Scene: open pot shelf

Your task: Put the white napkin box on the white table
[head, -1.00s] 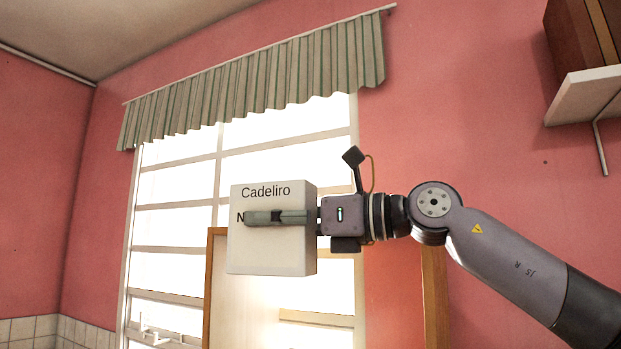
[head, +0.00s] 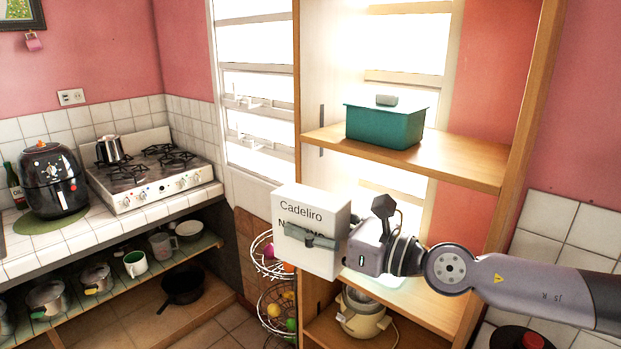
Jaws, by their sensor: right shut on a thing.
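The white napkin box (head: 296,208) with dark lettering "Cadeliro" is held up in front of the open wooden shelf in the head view. My right gripper (head: 312,237) comes in from the right and is shut on the box, with one finger across its lettered face. The other finger is hidden behind the box. I do not see a white table in this view. My left gripper is not in view.
The open shelf (head: 470,161) holds a green lidded pot (head: 384,126) and a cream cooker (head: 362,316) lower down. A wire basket stand (head: 270,262) stands left of it. A tiled counter with a stove (head: 150,172) and black air fryer (head: 52,182) is at left.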

